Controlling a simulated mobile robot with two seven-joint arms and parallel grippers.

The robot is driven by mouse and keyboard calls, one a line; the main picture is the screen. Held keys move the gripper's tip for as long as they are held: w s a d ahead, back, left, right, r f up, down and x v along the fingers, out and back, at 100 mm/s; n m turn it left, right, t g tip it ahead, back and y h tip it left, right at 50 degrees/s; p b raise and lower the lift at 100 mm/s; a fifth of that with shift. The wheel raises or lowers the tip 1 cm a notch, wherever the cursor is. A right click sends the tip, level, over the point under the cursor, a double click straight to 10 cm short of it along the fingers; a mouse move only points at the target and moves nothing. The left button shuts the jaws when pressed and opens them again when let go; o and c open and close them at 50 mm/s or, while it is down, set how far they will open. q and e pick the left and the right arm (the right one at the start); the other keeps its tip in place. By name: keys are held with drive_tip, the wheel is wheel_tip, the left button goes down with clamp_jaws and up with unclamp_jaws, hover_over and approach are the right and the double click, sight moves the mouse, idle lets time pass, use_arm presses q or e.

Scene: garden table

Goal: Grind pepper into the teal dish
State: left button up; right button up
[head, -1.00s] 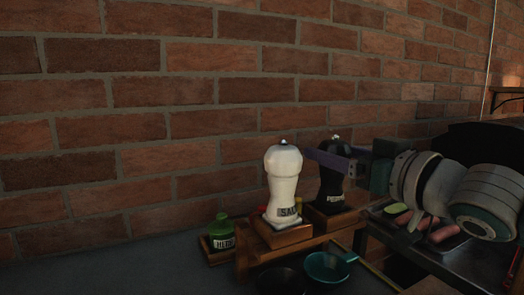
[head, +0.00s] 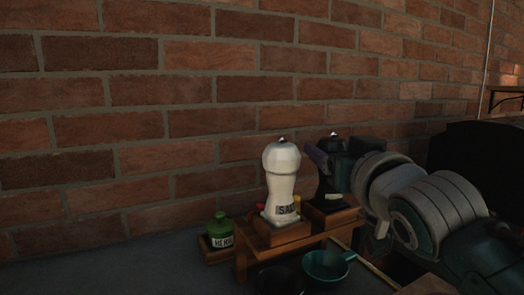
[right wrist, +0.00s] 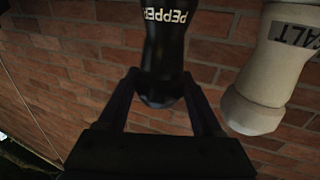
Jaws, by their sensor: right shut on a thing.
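The black pepper mill (head: 326,200) stands upright on the right block of the wooden rack (head: 242,264), partly hidden by my right gripper. My right gripper (head: 320,156) comes from the right and is shut on the upper part of the mill. In the right wrist view the mill (right wrist: 165,45), lettered PEPPER, appears upside down between the two fingers (right wrist: 160,92). The teal dish (head: 328,267) sits below the rack's front, at the bottom of the head view; its handle points right. My left gripper is not in view.
The white salt mill (head: 281,183) stands close to the left of the pepper mill. A black dish (head: 279,280) lies beside the teal one. A brick wall (head: 150,110) rises behind. The tabletop at left is clear.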

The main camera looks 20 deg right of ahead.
drive_tip(key=shift+r, duration=0.1)
drive_tip(key=o, duration=1.4)
drive_tip(key=shift+s, duration=0.1)
drive_tip(key=s, duration=0.3)
drive_tip(key=s+a, duration=0.1)
drive_tip(key=s, duration=0.5)
drive_tip(key=shift+s+a, duration=0.3)
drive_tip(key=shift+a, duration=0.05)
